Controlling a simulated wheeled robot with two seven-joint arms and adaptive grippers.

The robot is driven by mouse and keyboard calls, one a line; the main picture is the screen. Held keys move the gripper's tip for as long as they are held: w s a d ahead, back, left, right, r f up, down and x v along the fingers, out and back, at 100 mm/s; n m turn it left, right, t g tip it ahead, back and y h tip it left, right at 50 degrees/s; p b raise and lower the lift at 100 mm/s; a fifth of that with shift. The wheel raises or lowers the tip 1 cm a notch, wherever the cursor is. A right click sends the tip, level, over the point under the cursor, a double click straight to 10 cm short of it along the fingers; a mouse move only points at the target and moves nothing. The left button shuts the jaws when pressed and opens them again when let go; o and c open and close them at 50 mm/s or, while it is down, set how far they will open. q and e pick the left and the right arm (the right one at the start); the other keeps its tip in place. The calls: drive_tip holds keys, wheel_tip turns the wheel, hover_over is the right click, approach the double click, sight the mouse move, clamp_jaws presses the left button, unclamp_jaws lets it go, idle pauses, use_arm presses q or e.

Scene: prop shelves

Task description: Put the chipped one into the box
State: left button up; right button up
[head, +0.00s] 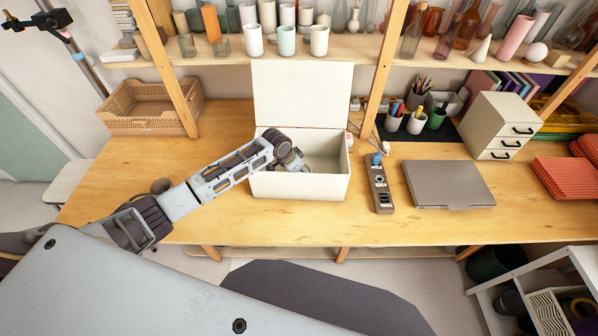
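The box (322,187) is cream-coloured and stands on the wooden desk with its lid (303,95) raised upright at the back. My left arm reaches in from the left, and my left gripper (303,166) is over and partly inside the box opening. The wrist covers most of its fingers, so I cannot see whether it holds anything. Several cups stand on the shelf above, among them a white cup (254,40), a mint cup (286,41) and a cream cup (319,41). I cannot make out a chip on any of them. My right gripper is not in view.
A power strip (379,188) and a closed laptop (448,184) lie right of the box. A wicker basket (150,122) stands at the back left. Wooden shelf posts (386,62) rise behind the desk. The desk left of the box is mostly clear.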

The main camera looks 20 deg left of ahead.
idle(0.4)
use_arm(q)
drive_tip(key=o, duration=0.9)
wheel_tip(320, 180, up, 10)
idle(0.4)
drive_tip(key=shift+w, duration=0.1)
idle(0.8)
